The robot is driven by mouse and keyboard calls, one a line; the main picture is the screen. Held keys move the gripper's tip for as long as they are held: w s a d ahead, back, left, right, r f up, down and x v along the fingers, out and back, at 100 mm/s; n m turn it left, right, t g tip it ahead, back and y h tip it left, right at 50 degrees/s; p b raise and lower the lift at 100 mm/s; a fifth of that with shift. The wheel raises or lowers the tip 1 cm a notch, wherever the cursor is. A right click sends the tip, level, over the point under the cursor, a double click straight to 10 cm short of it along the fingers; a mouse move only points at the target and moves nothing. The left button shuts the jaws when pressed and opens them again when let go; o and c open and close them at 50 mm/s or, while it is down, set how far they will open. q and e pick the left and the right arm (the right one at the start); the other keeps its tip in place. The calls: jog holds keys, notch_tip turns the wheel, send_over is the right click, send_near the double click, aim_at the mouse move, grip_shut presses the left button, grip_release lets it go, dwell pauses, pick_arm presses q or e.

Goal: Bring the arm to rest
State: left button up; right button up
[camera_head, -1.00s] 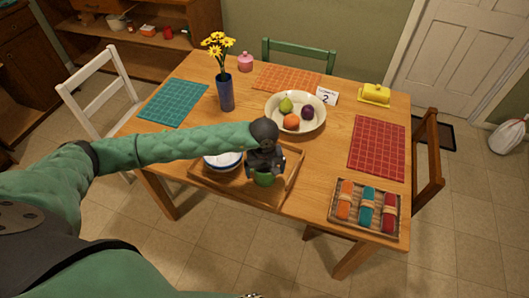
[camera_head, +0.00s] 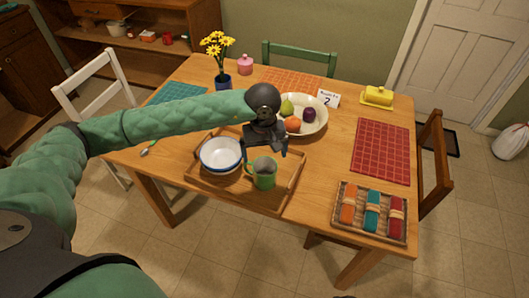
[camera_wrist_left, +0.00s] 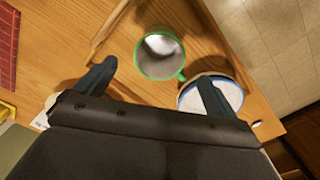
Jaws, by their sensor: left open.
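My left gripper (camera_head: 265,148) is open and empty, above the far side of the wooden tray (camera_head: 286,185) on the table. A green mug (camera_head: 264,178) stands upright in the tray, just in front of and below the gripper. In the left wrist view the mug (camera_wrist_left: 160,55) shows beyond the two parted fingers (camera_wrist_left: 155,88), apart from them. A white bowl with a blue rim (camera_head: 221,155) sits in the tray left of the mug; one finger partly covers it in the left wrist view. My right gripper is not in view.
A cream fruit bowl (camera_head: 318,124) is behind the gripper, partly hidden by it. A blue vase with yellow flowers (camera_head: 222,82) stands behind my left arm. A basket of rolled napkins (camera_head: 371,213) is at the right front. A red placemat (camera_head: 381,151) lies at right.

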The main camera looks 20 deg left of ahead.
pick_arm(q)
jog(key=shift+r, duration=0.4)
